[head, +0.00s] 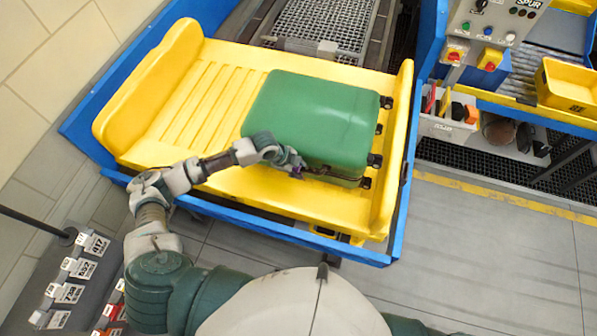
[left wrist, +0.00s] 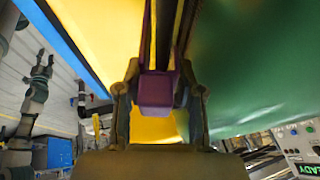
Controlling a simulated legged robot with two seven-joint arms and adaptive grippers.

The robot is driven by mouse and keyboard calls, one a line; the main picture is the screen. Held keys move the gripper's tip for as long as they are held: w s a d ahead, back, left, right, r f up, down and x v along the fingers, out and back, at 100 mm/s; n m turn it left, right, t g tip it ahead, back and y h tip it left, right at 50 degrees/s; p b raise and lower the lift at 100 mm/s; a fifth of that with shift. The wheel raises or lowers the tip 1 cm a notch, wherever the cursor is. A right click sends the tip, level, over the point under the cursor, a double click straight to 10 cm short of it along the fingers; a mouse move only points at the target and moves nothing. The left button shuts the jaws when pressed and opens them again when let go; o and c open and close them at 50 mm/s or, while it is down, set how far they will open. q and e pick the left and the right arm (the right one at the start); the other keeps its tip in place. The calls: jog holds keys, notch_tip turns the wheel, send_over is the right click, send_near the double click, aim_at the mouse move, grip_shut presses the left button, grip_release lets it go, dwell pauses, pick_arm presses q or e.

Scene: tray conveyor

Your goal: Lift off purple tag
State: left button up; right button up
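The purple tag (left wrist: 157,90) hangs at the near side of a green suitcase (head: 315,120), which lies flat on a yellow tray (head: 190,95). In the head view only a small purple patch (head: 297,172) of the tag shows at my left gripper (head: 290,164). In the left wrist view the tag is between the two fingers of my left gripper (left wrist: 160,75), with a purple strap running up beyond it. The fingertips are close on both sides; whether they press on the tag I cannot tell. My right gripper is out of view.
The tray has raised ends and sits in a blue frame (head: 400,215). A control panel (head: 490,35) and a yellow bin (head: 568,85) are at the upper right. A stand with numbered tags (head: 75,270) is at the lower left. Grey floor lies open at the right.

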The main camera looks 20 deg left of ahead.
pick_arm(q)
jog(key=shift+a, duration=0.1)
jog(key=c, duration=0.4)
jog(key=shift+a, duration=0.2)
grip_shut()
jog(key=shift+a+f, duration=0.1)
jog(key=shift+a, duration=0.4)
jog(key=shift+s+r, duration=0.1)
jog(key=shift+r, duration=0.35)
jog(key=r, duration=0.1)
jog(key=s+r, duration=0.1)
jog(key=r, duration=0.1)
jog(key=d+r, duration=0.1)
jog(key=r, duration=0.1)
jog(key=shift+s+r+b, duration=0.15)
jog(key=shift+s+b, duration=0.05)
jog(key=shift+b, duration=0.15)
jog(key=s+a+b, duration=0.2)
jog(key=s+a, duration=0.5)
jog(key=a, duration=0.5)
jog(key=shift+s+a+r+b, duration=0.2)
jog(key=shift+r+b, duration=0.1)
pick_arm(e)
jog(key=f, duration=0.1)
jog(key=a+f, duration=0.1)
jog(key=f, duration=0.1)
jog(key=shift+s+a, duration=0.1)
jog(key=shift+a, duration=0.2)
